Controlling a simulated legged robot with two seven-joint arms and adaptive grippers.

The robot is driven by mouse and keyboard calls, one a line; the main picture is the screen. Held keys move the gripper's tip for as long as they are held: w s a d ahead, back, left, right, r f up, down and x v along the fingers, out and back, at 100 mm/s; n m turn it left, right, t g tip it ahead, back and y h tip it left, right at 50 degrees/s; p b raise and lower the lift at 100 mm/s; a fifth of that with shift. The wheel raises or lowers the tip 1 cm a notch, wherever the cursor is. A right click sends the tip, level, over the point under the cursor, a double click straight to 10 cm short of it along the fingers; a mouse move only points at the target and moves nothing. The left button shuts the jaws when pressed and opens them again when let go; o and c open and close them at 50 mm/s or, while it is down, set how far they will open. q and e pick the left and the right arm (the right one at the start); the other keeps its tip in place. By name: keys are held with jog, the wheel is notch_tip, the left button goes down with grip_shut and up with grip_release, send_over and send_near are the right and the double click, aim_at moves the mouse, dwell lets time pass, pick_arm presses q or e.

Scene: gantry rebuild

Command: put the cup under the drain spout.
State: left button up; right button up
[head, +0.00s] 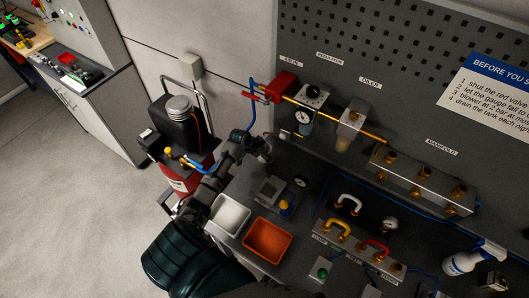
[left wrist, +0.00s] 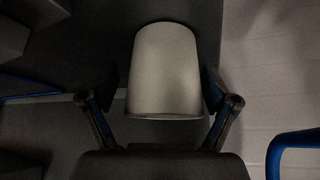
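A plain grey cup (left wrist: 166,70) fills the middle of the left wrist view, its wider end toward my palm. The two fingers of my left gripper (left wrist: 162,88) stand on either side of it. The right-hand finger is close against the cup's edge, and a narrow dark gap shows beside the left-hand one. I cannot tell whether they press on it. In the head view my left gripper (head: 256,144) is beside the bench's left edge, near the compressor; the cup is not clear there. I cannot make out the drain spout. My right gripper is not in view.
A compressor with a red tank (head: 174,180) and blue hose stands left of the bench. A white bin (head: 230,214) and orange bin (head: 267,240) sit near my forearm. A red valve (head: 283,86), gauge (head: 303,117) and manifold (head: 420,182) line the panel. Open floor (head: 70,220) lies left.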

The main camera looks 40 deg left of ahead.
pick_arm(q)
jog(key=shift+a+r, duration=0.15)
jog(key=shift+a, duration=0.05)
jog(key=v, duration=1.1)
jog(key=shift+s+r, duration=0.25)
jog(key=shift+a, duration=0.2)
jog(key=shift+s, duration=0.1)
